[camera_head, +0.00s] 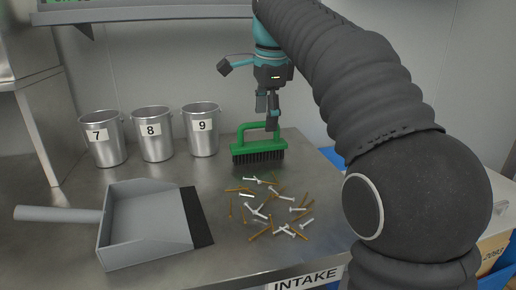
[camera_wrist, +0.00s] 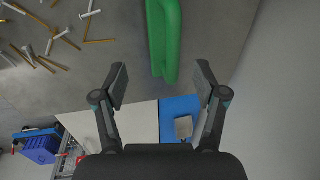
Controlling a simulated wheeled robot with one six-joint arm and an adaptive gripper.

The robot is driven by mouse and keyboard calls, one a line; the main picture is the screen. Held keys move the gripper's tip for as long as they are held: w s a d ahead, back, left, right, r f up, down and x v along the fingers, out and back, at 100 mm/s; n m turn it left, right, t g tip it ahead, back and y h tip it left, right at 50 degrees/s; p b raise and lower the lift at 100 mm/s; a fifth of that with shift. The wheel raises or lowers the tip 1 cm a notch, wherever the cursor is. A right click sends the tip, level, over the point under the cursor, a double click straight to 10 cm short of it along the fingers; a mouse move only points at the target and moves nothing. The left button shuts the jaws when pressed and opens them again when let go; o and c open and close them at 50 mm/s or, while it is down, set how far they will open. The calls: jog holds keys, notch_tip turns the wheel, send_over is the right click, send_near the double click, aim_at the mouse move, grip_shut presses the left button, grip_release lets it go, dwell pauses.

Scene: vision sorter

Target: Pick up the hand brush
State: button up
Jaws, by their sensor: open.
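The hand brush (camera_head: 258,147) has a green back with a raised loop handle and dark bristles. It stands bristles down on the metal table, behind the loose screws. My gripper (camera_head: 267,118) is open, pointing down above the brush, close to its handle. In the wrist view, the open fingers (camera_wrist: 162,85) have an empty gap between them. The green handle (camera_wrist: 165,40) lies beyond the fingertips, roughly in line with the gap. The bristles are hidden in the wrist view.
Several screws (camera_head: 270,208) lie scattered on the table in front of the brush. A grey dustpan (camera_head: 145,220) lies at the left. Metal cups labelled 7 (camera_head: 103,150), 8 (camera_head: 153,145) and 9 (camera_head: 201,142) stand along the back. A wall rises behind the table.

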aim_at(262, 143)
jog(key=shift+w+a+f+b, duration=0.1)
jog(key=shift+w+f+b, duration=0.15)
jog(key=shift+f, duration=0.8)
jog(key=shift+w+a+f+b, duration=0.15)
jog(key=shift+w+f, duration=0.15)
jog(key=shift+f, duration=0.75)
jog(key=shift+w+a+f+b, duration=0.15)
jog(key=shift+w+f, duration=0.15)
jog(key=shift+f, duration=0.75)
jog(key=shift+c, duration=0.3)
grip_shut()
